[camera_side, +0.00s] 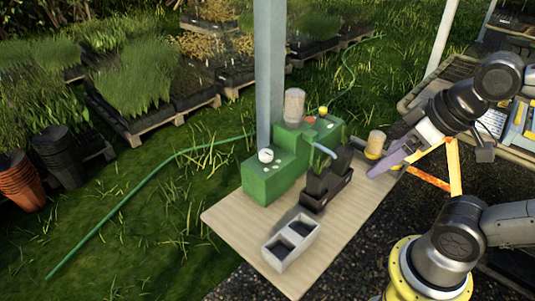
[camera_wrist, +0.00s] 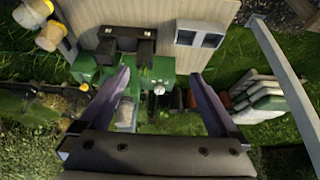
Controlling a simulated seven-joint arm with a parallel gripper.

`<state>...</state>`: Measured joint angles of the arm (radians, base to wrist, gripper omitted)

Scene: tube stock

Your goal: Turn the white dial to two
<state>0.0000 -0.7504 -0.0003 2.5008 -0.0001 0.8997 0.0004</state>
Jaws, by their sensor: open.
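The white dial (camera_side: 265,155) sits on top of the low left part of the green machine (camera_side: 262,183). Small pale marks lie beside it, too small to read. In the wrist view the dial (camera_wrist: 159,90) shows small near the middle, between my fingers and farther off. My gripper (camera_side: 372,174) is open and empty to the right of the machine, above the table's right edge, apart from the dial. Its two purple-grey fingers also show in the wrist view (camera_wrist: 162,82), spread wide.
A black tray (camera_side: 318,195) with dark pots stands in front of the machine. A grey two-cell block (camera_side: 290,241) is on the wooden table (camera_side: 235,228). A clear jar (camera_side: 294,105) and yellow knob (camera_side: 323,111) top the machine. A post (camera_side: 270,70) rises behind it.

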